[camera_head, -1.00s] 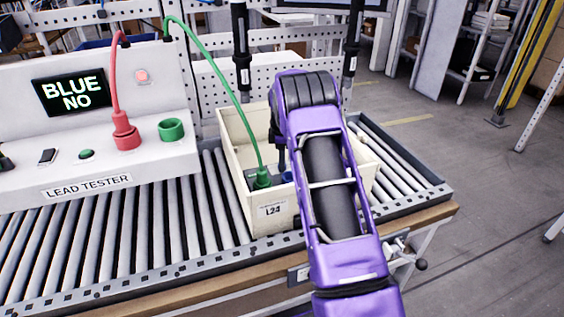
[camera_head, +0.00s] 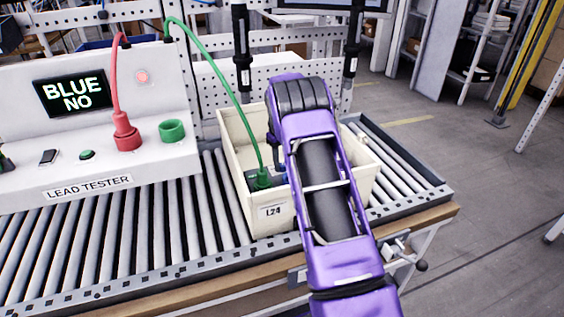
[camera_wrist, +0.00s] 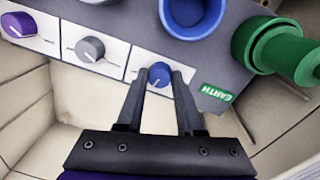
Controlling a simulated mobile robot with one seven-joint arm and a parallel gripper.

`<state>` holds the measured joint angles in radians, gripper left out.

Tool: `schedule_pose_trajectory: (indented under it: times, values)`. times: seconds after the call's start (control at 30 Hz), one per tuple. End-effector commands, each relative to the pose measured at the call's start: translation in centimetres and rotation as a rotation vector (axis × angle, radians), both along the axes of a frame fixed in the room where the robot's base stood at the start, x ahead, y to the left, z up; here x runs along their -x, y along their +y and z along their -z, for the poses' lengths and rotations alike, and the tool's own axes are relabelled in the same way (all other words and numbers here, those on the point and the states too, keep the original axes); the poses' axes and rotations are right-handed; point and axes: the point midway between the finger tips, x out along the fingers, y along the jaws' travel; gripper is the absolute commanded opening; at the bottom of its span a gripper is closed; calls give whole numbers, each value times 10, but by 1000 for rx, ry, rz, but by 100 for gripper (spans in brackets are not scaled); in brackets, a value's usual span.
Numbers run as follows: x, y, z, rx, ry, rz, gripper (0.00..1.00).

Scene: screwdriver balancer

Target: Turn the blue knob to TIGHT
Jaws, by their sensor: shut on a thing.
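The blue knob (camera_wrist: 160,74) sits on a white label plate at the near edge of a grey panel in the wrist view. Its white pointer mark faces down and left. My gripper (camera_wrist: 159,78) has one dark finger on each side of the knob and is shut on it. The panel lies inside the cream bin (camera_head: 230,158) marked L24. In the head view my purple arm reaches over the bin and hides the knob and the fingertips.
In the wrist view a grey knob (camera_wrist: 90,49) and a purple knob (camera_wrist: 19,25) sit left of the blue one. A blue socket (camera_wrist: 192,14) and green plug (camera_wrist: 290,52) are beyond. The lead tester (camera_head: 88,181) reads BLUE NO. A green cable (camera_head: 226,82) enters the bin.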

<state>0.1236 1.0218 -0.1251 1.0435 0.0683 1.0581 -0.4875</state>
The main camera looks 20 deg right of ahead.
Motion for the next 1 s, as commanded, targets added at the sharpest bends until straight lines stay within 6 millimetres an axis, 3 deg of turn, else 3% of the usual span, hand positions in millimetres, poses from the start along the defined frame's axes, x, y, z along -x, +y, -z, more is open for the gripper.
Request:
schedule_pose_trajectory:
  times: [0.5,1.0]
  values:
    - [-2,0,-1,1,-2,442,0]
    - [-1,0,-1,1,-2,624,0]
